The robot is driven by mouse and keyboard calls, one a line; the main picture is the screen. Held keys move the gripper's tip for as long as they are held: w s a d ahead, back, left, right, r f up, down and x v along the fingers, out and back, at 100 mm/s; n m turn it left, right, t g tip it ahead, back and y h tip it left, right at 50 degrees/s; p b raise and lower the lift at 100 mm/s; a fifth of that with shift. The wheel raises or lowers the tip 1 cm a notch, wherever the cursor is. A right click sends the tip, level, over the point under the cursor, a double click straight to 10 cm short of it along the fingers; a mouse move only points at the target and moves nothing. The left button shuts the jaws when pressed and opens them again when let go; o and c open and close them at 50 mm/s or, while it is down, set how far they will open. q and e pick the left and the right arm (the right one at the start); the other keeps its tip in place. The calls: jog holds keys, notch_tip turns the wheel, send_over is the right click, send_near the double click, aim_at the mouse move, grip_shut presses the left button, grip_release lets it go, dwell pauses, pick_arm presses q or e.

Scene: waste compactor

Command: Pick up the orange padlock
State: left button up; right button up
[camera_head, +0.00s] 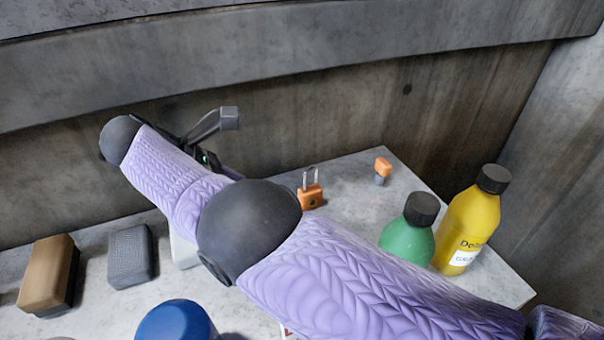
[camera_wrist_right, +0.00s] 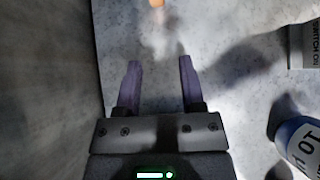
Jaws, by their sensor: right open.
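The orange padlock (camera_head: 311,196) stands upright on the grey concrete ledge (camera_head: 345,210) in the head view, its metal shackle up, just right of my arm's dark elbow. My right gripper (camera_head: 226,119) is above the ledge's back edge near the wall, left of the padlock and apart from it. In the right wrist view the gripper (camera_wrist_right: 160,66) is open, with nothing between its fingers. A small orange patch (camera_wrist_right: 157,3) is cut off at that view's top edge, beyond the fingertips; I cannot tell whether it is the padlock. My left gripper is not in view.
A small orange-and-grey object (camera_head: 382,168) lies right of the padlock. A green bottle (camera_head: 408,236) and a yellow bottle (camera_head: 468,222) stand farther right. A brown block (camera_head: 48,272), a grey block (camera_head: 130,256) and a blue object (camera_head: 174,322) are at left. A concrete wall rises behind.

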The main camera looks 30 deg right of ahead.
jog(key=p, duration=0.8)
send_near(310, 168)
jog(key=x, duration=0.9)
jog(key=shift+d, duration=0.1)
jog(key=b+x, duration=0.1)
jog(key=x, duration=0.2)
jog(key=shift+w+f, duration=0.1)
jog(key=shift+f, duration=0.05)
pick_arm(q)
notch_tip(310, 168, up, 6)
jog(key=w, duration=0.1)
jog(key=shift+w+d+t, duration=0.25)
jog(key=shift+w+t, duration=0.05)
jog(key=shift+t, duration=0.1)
pick_arm(e)
jog(key=shift+c, duration=0.4)
